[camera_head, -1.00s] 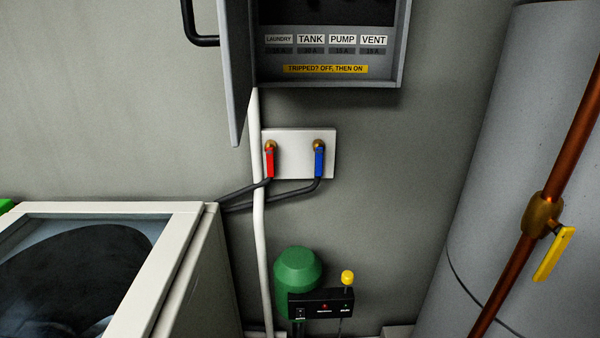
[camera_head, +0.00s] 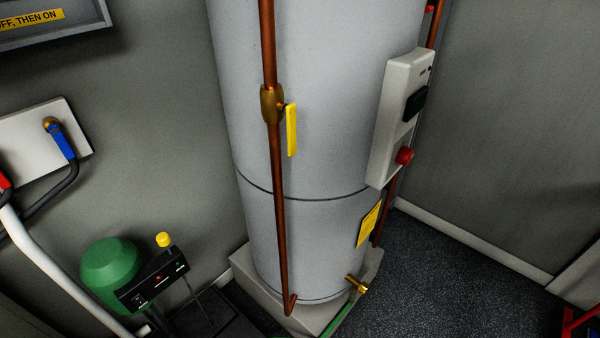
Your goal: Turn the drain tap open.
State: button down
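A small brass tap (camera_head: 357,285) sticks out low on the front right of the grey tank (camera_head: 318,110), near its base. A green hose (camera_head: 338,318) runs down from it. The tap is small in the picture, so its handle position cannot be told. Higher up, a brass valve (camera_head: 269,104) with a yellow lever (camera_head: 291,130) sits on the copper pipe at the tank's left. The lever hangs along the pipe. My gripper is not in view.
A control box (camera_head: 394,125) with a red knob is on the tank's right side. A green pump (camera_head: 110,270) and black box stand at lower left. The tank rests on a grey plinth (camera_head: 245,262). Dark floor (camera_head: 440,270) is clear at the right.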

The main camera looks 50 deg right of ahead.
aim_at(362, 288)
jog(key=l+z, duration=0.1)
jog(key=z, duration=0.3)
jog(key=l+z, duration=0.15)
jog(key=z, duration=0.25)
jog(key=k+l+z, duration=0.1)
jog(key=z, duration=0.3)
jog(key=l+z, duration=0.15)
jog(key=z, duration=0.25)
jog(key=i+l, duration=0.1)
jog(key=l, duration=0.2)
jog(key=k+z, duration=0.05)
